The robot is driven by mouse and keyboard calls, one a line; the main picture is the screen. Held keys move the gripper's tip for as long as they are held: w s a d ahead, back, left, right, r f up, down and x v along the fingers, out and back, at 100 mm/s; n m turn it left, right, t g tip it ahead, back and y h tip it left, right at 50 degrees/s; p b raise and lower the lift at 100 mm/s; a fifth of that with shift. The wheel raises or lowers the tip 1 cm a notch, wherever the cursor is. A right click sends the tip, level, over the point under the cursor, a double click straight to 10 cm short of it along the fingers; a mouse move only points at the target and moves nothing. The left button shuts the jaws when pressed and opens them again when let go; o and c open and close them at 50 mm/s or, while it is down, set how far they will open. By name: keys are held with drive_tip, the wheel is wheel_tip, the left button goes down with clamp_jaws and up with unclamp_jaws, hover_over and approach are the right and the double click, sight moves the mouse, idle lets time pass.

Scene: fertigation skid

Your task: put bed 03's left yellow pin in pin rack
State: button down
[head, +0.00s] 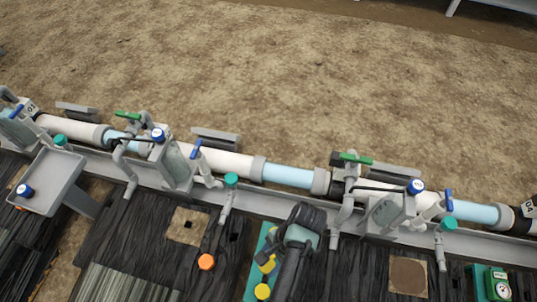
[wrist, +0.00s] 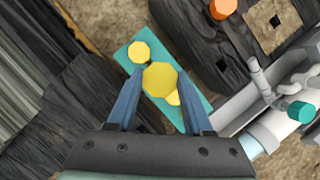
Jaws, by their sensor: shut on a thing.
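My gripper (wrist: 161,76) is shut on a yellow pin (wrist: 160,80) with a many-sided head, held between its blue fingers. The pin is over a teal rack plate (wrist: 193,110), seen tilted in the wrist view. One other yellow pin (wrist: 138,51) is on the plate beside it, and part of another (wrist: 173,98) shows behind the held pin. I cannot tell whether the held pin touches the plate. In the head view my dark arm hides the right part of the teal plate (head: 252,272); a yellow pin (head: 262,291) shows near its lower end.
An orange cap (head: 206,261) stands on dark sheeting left of the plate; it also shows in the wrist view (wrist: 223,8). A pipeline (head: 290,175) with valves runs behind. A grey tray (head: 48,182) is at left, a green gauge box (head: 492,285) at lower right.

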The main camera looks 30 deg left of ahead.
drive_tip(key=shift+f+b, duration=3.6)
drive_tip(key=shift+b, duration=0.4)
drive_tip(key=shift+f+b, duration=0.5)
drive_tip(key=shift+f, duration=0.6)
drive_tip(key=shift+f, duration=0.25)
drive_tip(key=shift+f, duration=0.5)
drive_tip(key=shift+c, duration=1.1)
unclamp_jaws()
drive_tip(key=shift+r, duration=0.1)
wheel_tip(320, 180, up, 8)
drive_tip(key=p, duration=0.9)
